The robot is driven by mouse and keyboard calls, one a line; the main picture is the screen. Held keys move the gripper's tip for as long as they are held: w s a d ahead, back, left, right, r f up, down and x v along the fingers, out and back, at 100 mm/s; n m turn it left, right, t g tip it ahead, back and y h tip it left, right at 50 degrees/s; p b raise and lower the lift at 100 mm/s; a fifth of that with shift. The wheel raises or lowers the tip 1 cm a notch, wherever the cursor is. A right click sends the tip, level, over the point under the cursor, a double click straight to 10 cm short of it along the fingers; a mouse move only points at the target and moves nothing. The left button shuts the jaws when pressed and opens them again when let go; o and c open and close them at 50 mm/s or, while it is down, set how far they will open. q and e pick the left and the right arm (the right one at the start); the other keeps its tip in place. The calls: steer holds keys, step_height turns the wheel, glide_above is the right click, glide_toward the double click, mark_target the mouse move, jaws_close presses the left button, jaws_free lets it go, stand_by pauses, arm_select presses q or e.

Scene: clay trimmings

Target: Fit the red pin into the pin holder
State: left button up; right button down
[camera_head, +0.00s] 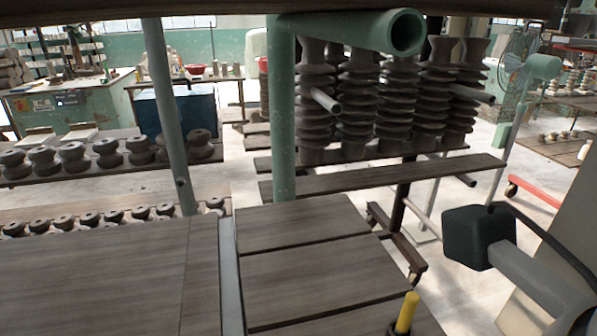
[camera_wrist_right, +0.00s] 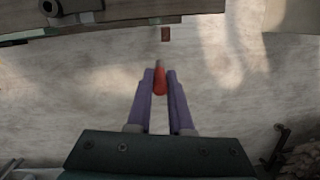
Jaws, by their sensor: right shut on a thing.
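In the right wrist view my right gripper (camera_wrist_right: 160,76) has its two purple fingers shut on the red pin (camera_wrist_right: 160,82). The pin's rounded red end shows between the fingertips. Pale floor lies below it, with nothing seen touching the pin. In the head view a yellow peg (camera_head: 407,312) stands up from a dark base at the bottom edge, which cuts it off. I cannot tell whether that base is the pin holder. My left gripper is in neither view, and my right gripper's fingers do not show in the head view.
A wooden plank table (camera_head: 305,255) fills the lower head view, its visible top mostly clear. A green pipe post (camera_head: 283,120) rises behind it. Boards of clay spools (camera_head: 72,157) stand left. Open floor lies to the right.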

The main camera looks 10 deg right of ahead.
steer(key=w+a+n+b, duration=0.2)
steer(key=w, duration=1.4)
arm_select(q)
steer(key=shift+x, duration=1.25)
arm_select(e)
step_height(320, 180, down, 6)
steer(key=shift+y, duration=0.4)
steer(key=shift+s+f, duration=0.1)
steer(key=shift+f, duration=0.05)
